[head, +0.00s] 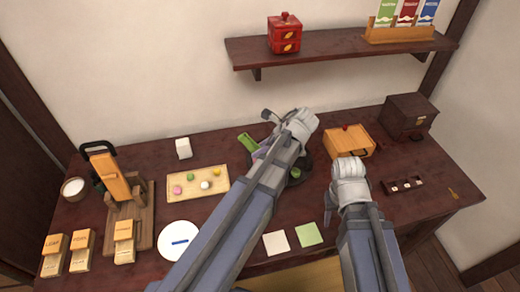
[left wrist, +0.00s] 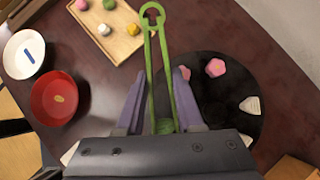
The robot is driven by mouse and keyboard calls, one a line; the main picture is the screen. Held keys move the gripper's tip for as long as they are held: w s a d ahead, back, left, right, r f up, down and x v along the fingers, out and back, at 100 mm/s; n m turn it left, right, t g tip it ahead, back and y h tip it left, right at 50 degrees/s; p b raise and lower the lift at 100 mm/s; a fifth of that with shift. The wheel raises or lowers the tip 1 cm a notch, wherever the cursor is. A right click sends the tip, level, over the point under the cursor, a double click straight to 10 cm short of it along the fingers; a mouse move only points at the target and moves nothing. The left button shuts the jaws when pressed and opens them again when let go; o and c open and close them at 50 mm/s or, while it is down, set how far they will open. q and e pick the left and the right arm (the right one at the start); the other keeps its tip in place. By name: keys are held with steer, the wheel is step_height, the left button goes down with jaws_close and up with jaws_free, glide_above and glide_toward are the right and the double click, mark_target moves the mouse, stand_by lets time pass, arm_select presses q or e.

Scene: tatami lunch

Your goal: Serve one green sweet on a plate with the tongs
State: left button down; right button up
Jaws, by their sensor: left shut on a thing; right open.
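My left gripper (head: 262,152) is shut on the green tongs (head: 247,141), over the dark round tray (head: 309,171). In the left wrist view the tongs (left wrist: 151,62) run between my purple fingers, ring end away. A rounded green sweet (left wrist: 165,126) shows between their lower arms, partly hidden by the gripper body; I cannot tell whether they pinch it. Green also shows beside my arm in the head view. A white plate with a blue mark (head: 178,228) lies at front left, also in the left wrist view (left wrist: 18,67). My right gripper (head: 346,172) is open, right of the dark tray.
A wooden tray (head: 212,196) holds green, pink, white and yellow sweets. The dark tray carries a pink sweet (left wrist: 215,67) and white pieces (left wrist: 250,105). A red bowl (left wrist: 45,113) stands near the plate. A wooden box (head: 350,141) stands behind my right gripper.

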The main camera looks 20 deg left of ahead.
step_height(320, 180, up, 10)
steer(key=p, duration=0.9)
steer(key=shift+r, duration=0.15)
steer(key=shift+s+a, duration=0.1)
